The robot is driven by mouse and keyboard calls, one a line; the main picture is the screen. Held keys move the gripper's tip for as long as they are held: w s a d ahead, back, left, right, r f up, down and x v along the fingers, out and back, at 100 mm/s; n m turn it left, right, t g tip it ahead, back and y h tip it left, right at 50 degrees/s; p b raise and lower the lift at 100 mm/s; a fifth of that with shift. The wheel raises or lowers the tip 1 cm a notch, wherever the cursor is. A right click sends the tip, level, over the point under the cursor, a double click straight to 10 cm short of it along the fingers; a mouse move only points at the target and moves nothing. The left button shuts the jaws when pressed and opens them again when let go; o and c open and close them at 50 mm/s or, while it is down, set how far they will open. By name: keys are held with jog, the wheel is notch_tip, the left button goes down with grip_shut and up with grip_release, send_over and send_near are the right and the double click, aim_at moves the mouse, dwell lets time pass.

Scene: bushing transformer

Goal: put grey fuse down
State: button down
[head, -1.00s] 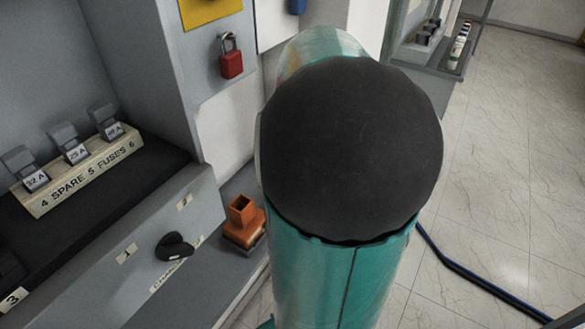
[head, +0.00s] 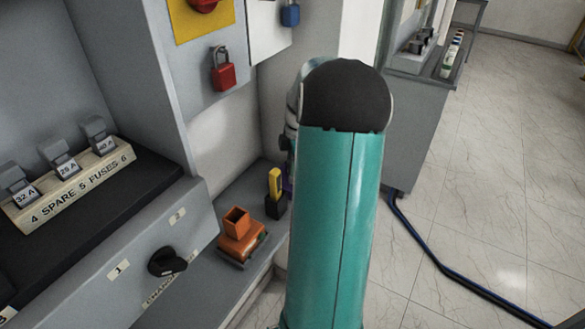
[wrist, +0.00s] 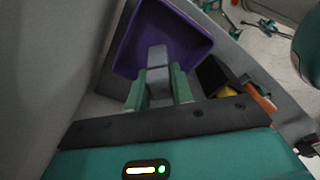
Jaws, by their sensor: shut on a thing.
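My gripper (wrist: 159,84) shows in the wrist view, its two green fingers shut on a grey fuse (wrist: 157,56). The fuse is over the purple tray (wrist: 190,30); I cannot tell whether it touches the tray's bottom. In the head view my teal arm hides the gripper and the held fuse, and only a purple sliver of the tray (head: 287,182) shows beside it.
An orange socket-like block (head: 240,238) and a yellow-and-black object (head: 274,192) stand on the grey ledge near the tray. Several grey fuses stand in the spare fuse rack (head: 75,185) at left. A red padlock (head: 223,72) hangs above. The floor at right holds a blue cable (head: 440,258).

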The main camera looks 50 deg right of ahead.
jog(key=shift+f, duration=0.8)
jog(key=c, duration=1.2)
grip_release()
jog(key=shift+f, duration=0.15)
jog(key=r, duration=0.8)
jog(key=s+d+r, duration=0.1)
jog(key=r, duration=0.3)
jog(key=shift+r, duration=0.15)
